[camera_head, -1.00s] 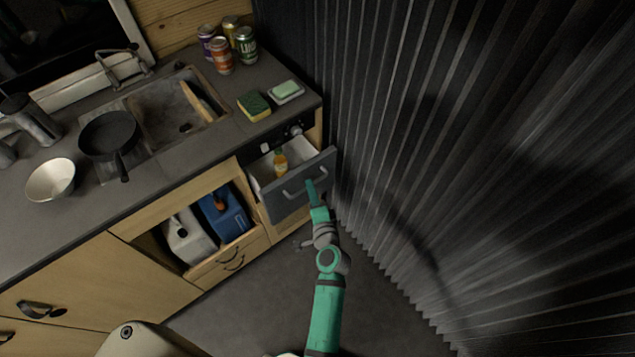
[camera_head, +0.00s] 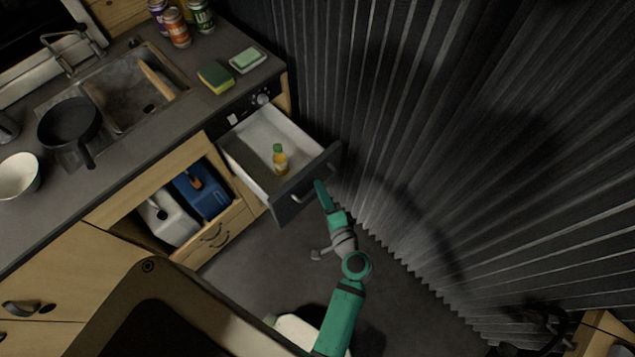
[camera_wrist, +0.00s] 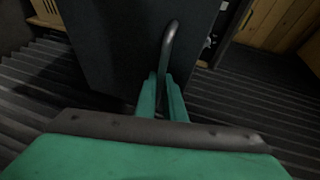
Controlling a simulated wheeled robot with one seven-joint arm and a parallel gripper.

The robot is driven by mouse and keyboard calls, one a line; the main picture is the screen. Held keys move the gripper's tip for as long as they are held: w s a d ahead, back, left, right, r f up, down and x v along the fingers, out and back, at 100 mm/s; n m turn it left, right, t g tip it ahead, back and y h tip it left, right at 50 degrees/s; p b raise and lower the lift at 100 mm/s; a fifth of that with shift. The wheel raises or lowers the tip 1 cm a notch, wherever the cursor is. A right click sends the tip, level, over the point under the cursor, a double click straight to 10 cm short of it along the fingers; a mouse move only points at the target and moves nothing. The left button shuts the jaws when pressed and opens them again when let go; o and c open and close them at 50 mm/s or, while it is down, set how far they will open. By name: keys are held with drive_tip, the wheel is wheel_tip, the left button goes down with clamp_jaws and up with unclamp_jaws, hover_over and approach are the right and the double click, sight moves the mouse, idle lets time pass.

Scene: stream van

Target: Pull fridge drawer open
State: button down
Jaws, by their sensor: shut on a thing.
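The fridge drawer (camera_head: 262,150) stands well out from the counter, with a white inside and a dark grey front. My gripper (camera_head: 320,186) is at the drawer front in the head view. In the wrist view my green fingers (camera_wrist: 162,92) are closed around the grey curved handle (camera_wrist: 169,45) on the dark drawer front (camera_wrist: 115,50). The handle's lower end is hidden between the fingers.
A pleated dark curtain (camera_head: 440,130) runs close along the right of the drawer. The counter (camera_head: 200,115) holds a sponge, a soap dish, cans, a pan and a bowl. Blue and white canisters (camera_head: 203,190) sit in an open cubby to the left.

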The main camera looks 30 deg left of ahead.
drive_tip(key=shift+s+d, duration=0.2)
drive_tip(key=shift+d, duration=0.25)
drive_tip(key=c, duration=1.8)
unclamp_jaws()
drive_tip(key=shift+c, duration=0.2)
drive_tip(key=shift+d, duration=0.1)
drive_tip(key=v, duration=1)
drive_tip(key=shift+s+d, duration=0.2)
drive_tip(key=shift+d, duration=0.05)
drive_tip(key=shift+r, duration=0.1)
